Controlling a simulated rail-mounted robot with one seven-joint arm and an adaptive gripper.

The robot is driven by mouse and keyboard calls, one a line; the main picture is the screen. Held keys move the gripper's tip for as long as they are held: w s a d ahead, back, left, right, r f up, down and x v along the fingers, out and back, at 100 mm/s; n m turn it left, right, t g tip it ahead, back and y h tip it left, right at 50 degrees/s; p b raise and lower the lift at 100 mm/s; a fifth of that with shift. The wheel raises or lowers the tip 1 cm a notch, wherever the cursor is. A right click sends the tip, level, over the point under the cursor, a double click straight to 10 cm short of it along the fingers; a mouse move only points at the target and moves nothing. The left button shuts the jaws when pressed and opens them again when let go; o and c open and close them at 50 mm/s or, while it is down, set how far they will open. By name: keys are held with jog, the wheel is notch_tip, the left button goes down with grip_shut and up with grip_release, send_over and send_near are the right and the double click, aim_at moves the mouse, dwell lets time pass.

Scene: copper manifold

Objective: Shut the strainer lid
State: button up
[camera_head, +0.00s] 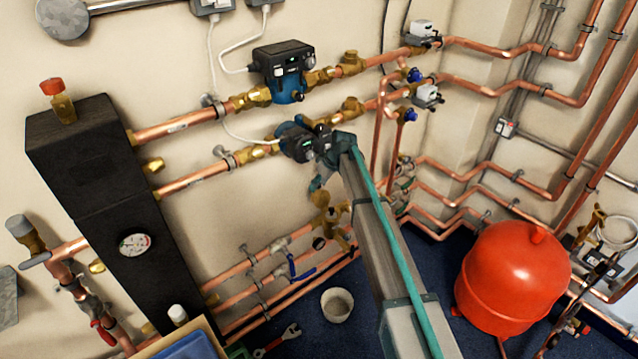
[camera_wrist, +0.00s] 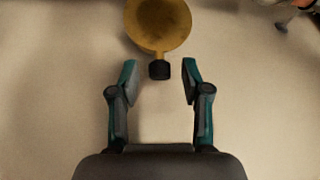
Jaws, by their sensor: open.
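In the wrist view a round brass disc with a flat face, which looks like the strainer lid (camera_wrist: 158,22), is at the top middle. A small black tab (camera_wrist: 160,70) sticks out from its lower edge. My gripper (camera_wrist: 160,74) is open, with one teal-tipped finger on each side of the tab and a visible gap to each. In the head view my gripper (camera_head: 318,183) is just above the brass strainer fitting (camera_head: 334,220) on the lower pipes. My arm hides part of that fitting, and the lid's angle is not clear there.
Copper pipes (camera_head: 240,268) run along the wall below the fitting, with a blue-handled valve (camera_head: 300,270) to its left. Pumps (camera_head: 283,72) sit above. A white bucket (camera_head: 337,305) and a red tank (camera_head: 513,278) stand on the floor. Bare wall surrounds the disc in the wrist view.

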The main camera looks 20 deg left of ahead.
jog(key=shift+f, duration=0.15)
grip_shut()
jog(key=shift+s, duration=0.2)
dwell(0.3)
